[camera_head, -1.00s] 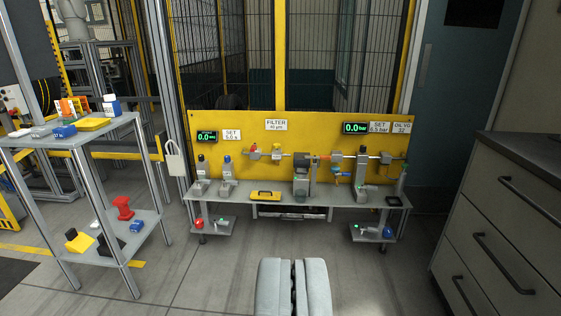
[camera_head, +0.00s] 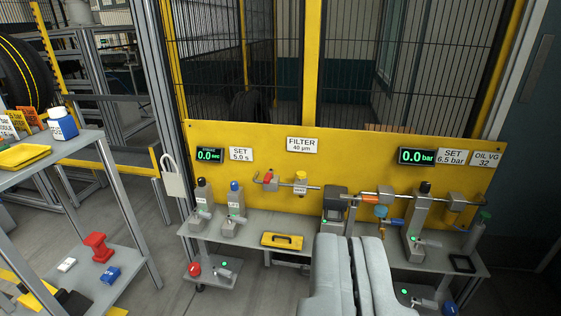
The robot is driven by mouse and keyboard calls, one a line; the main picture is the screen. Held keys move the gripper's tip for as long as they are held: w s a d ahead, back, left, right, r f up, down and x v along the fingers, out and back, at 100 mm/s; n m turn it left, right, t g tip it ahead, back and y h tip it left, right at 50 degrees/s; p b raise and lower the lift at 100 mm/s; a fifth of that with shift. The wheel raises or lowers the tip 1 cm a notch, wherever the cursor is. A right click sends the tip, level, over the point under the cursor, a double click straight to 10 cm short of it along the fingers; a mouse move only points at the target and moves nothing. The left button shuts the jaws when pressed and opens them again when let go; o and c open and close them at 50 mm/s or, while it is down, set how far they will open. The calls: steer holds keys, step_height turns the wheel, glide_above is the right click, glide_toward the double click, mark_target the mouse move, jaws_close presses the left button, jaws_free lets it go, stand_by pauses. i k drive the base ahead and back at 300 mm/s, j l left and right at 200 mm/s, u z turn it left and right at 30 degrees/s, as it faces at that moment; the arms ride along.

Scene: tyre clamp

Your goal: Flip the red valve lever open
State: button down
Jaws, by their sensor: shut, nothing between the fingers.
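My gripper (camera_head: 350,240) is shut and empty at the lower middle of the view. It is nearer the camera than the bench, below and to the right of the lever, and apart from it. Its fingers hide part of the bench's front and middle. The pressure display (camera_head: 417,157) reads 0.0 bar, and the left display (camera_head: 209,155) reads 0.0 sec.
The grey bench (camera_head: 200,232) carries two small upright devices at left, a yellow case (camera_head: 282,240), a dark block (camera_head: 335,203) and a tall grey post (camera_head: 421,215). A shelf rack (camera_head: 140,262) stands at left. A padlock (camera_head: 172,178) hangs beside the panel.

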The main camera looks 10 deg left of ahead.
mark_target(269, 176)
steer(key=i, duration=2)
steer(key=u, duration=0.5)
